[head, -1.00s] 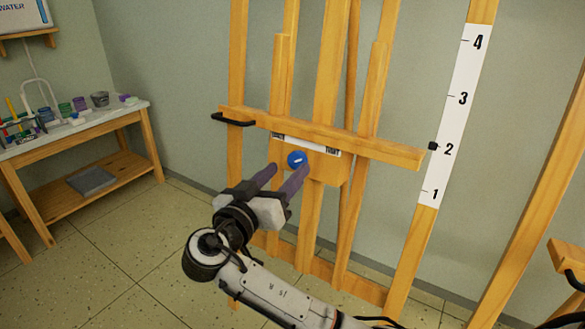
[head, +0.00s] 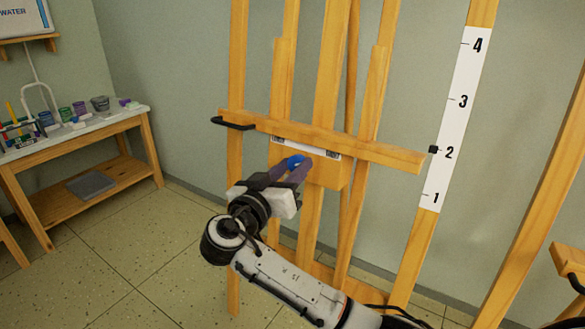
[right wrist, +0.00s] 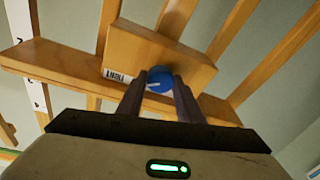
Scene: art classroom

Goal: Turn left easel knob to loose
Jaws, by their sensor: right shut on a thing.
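The blue easel knob (head: 295,160) is on the front of a wooden block under the crossbar of the left easel (head: 330,141). My right gripper (head: 292,167) is shut on the knob, with one dark finger on each side of it. The right wrist view also shows the blue knob (right wrist: 160,80), with a white mark on its face, between the fingertips (right wrist: 160,84). A white label strip (head: 305,148) lies above the knob; its lettering is partly hidden and too small to read here. My left gripper is not in view.
A numbered white scale (head: 459,115) runs along the easel's right post, with a black pointer (head: 433,149) near 2. A black hook (head: 234,123) sticks out at the crossbar's left end. A side table (head: 92,128) with art supplies stands at the left.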

